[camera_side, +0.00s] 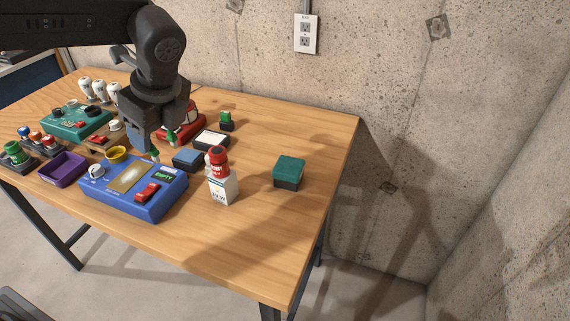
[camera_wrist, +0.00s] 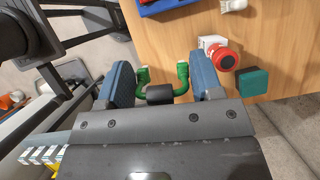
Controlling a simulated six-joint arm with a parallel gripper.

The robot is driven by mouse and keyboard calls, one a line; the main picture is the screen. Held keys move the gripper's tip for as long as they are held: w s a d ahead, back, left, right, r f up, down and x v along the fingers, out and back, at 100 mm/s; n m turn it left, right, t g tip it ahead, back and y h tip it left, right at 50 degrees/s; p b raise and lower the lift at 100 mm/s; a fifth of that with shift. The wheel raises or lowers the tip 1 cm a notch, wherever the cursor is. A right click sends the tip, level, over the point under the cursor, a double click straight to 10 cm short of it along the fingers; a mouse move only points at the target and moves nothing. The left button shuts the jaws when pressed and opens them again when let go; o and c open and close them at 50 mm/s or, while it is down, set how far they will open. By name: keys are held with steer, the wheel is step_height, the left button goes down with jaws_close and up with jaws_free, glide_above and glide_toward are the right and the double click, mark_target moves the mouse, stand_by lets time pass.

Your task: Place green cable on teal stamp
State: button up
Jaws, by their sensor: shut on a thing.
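The green cable (camera_wrist: 183,72) has two green ends and a dark middle. It spans between the blue finger pads of my gripper (camera_wrist: 162,82), which is shut on it. In the side view my gripper (camera_side: 150,143) is over the area behind the blue panel box, and bits of the green cable (camera_side: 154,153) show below the fingers, partly hidden. The teal stamp (camera_side: 289,171) is a block with a teal top and dark base, on the right part of the table. It also shows in the wrist view (camera_wrist: 254,82), to the right of my gripper and apart from the cable.
The blue panel box (camera_side: 133,190), a blue-topped block (camera_side: 187,160), a white-topped block (camera_side: 212,140) and a purple tray (camera_side: 62,170) are nearby. The table around the stamp is clear.

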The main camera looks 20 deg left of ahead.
step_height(320, 180, up, 2)
steer(key=shift+r, duration=0.2)
steer(key=shift+w+d+r+m, duration=0.1)
steer(key=shift+w+r+m, duration=0.1)
steer(key=shift+w+m, duration=0.1)
steer(key=w+d+m+t+h, duration=0.2)
steer(key=w+m, duration=0.5)
steer(key=w, duration=0.2)
steer(key=w+d+m+t+h, duration=0.2)
steer(key=w+m, duration=0.6)
steer(key=m, duration=0.1)
glide_toward(293, 157)
steer(key=shift+w+a+h, duration=0.15)
steer(key=shift+w+h, duration=0.15)
steer(key=shift+w, duration=0.45)
steer(key=shift+f, duration=1.9)
steer(key=shift+f, duration=0.15)
